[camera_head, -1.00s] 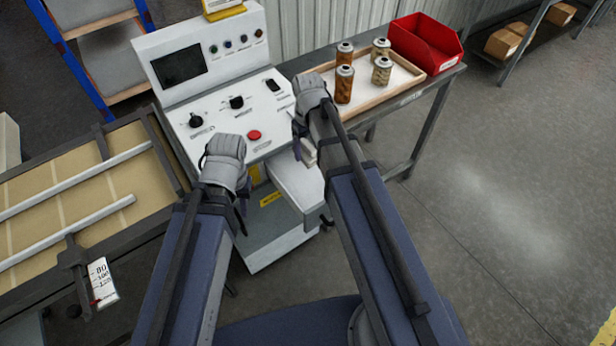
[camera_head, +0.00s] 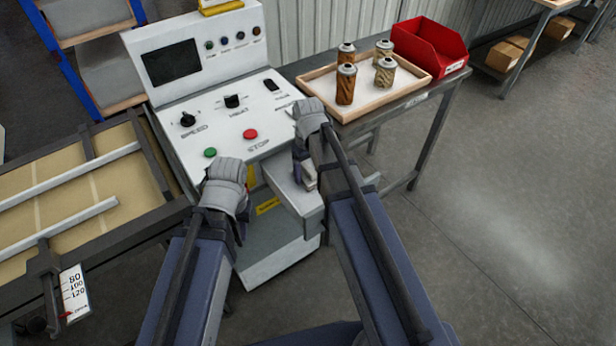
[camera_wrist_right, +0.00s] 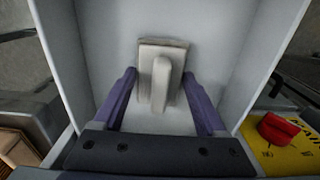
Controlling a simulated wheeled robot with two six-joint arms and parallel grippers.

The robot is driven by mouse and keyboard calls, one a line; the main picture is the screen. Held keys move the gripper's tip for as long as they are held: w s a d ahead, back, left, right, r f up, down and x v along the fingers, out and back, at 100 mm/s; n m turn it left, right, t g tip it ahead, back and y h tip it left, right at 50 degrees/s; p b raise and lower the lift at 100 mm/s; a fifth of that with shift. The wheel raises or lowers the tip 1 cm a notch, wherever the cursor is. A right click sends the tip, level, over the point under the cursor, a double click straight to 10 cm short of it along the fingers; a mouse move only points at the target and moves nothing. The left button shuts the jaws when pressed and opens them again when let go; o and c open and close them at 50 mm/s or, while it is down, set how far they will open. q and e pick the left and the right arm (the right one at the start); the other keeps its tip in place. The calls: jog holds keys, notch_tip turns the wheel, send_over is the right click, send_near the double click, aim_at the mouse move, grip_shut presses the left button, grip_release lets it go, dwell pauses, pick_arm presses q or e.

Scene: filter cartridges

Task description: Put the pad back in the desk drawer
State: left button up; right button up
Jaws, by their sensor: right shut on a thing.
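The desk drawer (camera_head: 283,184) is a white box, pulled open at the front of the white control desk (camera_head: 215,125). My right gripper (camera_head: 307,180) is over the drawer, partly hidden by its own wrist. The right wrist view shows its purple fingers (camera_wrist_right: 160,100) shut on the pad (camera_wrist_right: 175,53), a pale grey-beige block with a raised handle. Drawer walls show on both sides of the pad; I cannot tell whether the pad touches the floor. My left gripper (camera_head: 241,230) hangs left of the drawer, its fingertips mostly hidden by the glove-like wrist.
A wooden tray (camera_head: 418,87) with several filter cartridges and a red bin (camera_head: 440,58) stand on the bench at right. A conveyor (camera_head: 70,190) lies at left. A red knob on a yellow plate (camera_wrist_right: 278,128) shows beside the drawer. Floor at right is clear.

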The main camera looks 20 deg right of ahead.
aim_at(308, 168)
jog(key=shift+f, duration=0.15)
jog(key=o, duration=1.2)
jog(key=shift+o, duration=0.2)
notch_tip(308, 168, up, 12)
jog(key=r+p, duration=0.1)
jog(key=p, duration=1.1)
jog(key=s+a+h, duration=0.1)
jog(key=s+a, duration=0.9)
jog(key=s, duration=0.4)
jog(key=shift+s+a+f, duration=0.15)
jog(key=shift+s+f, duration=0.1)
jog(key=shift+s, duration=0.05)
